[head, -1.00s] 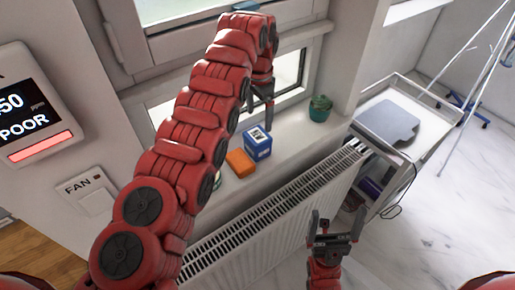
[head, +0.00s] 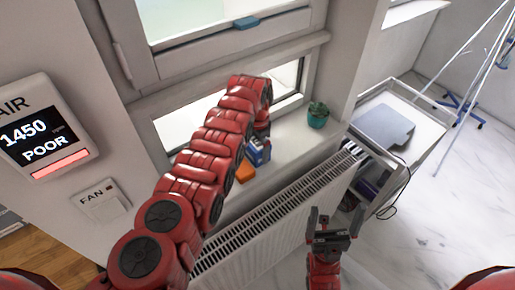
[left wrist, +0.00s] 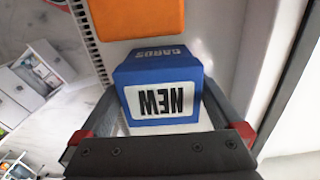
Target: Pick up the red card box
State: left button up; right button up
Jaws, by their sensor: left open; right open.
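No red card box shows. A blue box (head: 258,152) marked CARDS and NEW stands on the window sill. In the left wrist view, the blue box (left wrist: 158,90) lies between the two fingers of my left gripper (left wrist: 161,92), which is open around it. In the head view my left arm hides most of that gripper and part of the box. An orange block (head: 244,170) sits just left of the blue box and also shows at the top of the left wrist view (left wrist: 140,15). My right gripper (head: 335,213) is open and empty, in front of the radiator's right end.
A green pot (head: 318,115) stands on the sill (head: 290,140) to the right. A white radiator (head: 265,235) runs below the sill. The window frame (head: 235,60) rises behind. A trolley (head: 425,140) with a grey item on top stands at the right.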

pick_arm(q)
jog(key=shift+w+f, duration=0.1)
jog(key=shift+f, duration=0.15)
jog(key=shift+c, duration=0.2)
jog(key=c, duration=1.2)
jog(key=shift+r, duration=0.2)
